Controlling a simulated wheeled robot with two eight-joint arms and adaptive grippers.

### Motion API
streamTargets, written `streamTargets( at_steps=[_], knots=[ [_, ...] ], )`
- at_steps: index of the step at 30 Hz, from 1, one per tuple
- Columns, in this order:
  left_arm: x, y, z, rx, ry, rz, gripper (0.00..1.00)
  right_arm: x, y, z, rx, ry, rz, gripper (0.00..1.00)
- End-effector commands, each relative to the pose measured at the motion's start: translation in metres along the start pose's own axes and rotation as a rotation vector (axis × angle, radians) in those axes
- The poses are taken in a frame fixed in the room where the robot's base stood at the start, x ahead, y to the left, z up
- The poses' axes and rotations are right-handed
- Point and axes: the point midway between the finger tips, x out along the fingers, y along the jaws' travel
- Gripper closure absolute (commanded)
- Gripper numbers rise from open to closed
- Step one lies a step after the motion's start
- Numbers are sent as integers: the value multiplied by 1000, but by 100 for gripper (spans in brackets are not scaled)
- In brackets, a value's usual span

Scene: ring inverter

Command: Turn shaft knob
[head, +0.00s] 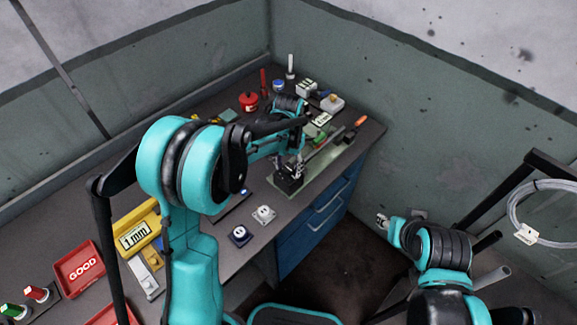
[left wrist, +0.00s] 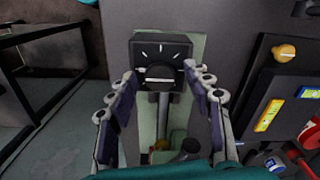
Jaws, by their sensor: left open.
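The shaft knob (left wrist: 160,73) is a dark round knob with a white line lying nearly level, on a black box (left wrist: 145,48) with white scale marks. The box stands on a pale green plate (left wrist: 197,50), and a grey shaft runs from it toward me. In the head view the black box (head: 287,184) sits near the bench's front edge. My left gripper (left wrist: 160,76) is open, with one finger on each side of the knob and gaps between; it holds nothing. My right gripper (head: 383,219) is small and away from the bench.
The grey bench (head: 222,262) holds red GOOD tray (head: 80,266), a yellow 1mm block (head: 136,236), a white button box (head: 264,214) and a dark one (head: 240,235). A red pot (head: 249,102) stands farther back. A cable coil (head: 545,215) hangs at right.

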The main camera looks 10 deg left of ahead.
Motion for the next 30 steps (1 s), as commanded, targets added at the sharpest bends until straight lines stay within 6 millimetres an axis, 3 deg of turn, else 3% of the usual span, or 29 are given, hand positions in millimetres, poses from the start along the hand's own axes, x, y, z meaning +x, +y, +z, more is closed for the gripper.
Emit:
streamTargets(
  at_steps=[5,12,18,30],
  knots=[
    [-22,0,0,0,0,0,49,0,0,0,0,0,0,60],
    [-74,0,0,0,0,0,49,0,0,0,0,0,0,60],
    [-107,0,0,0,0,0,49,0,0,0,0,0,0,60],
    [-119,0,0,0,0,0,49,0,0,0,0,0,0,60]
  ],
)
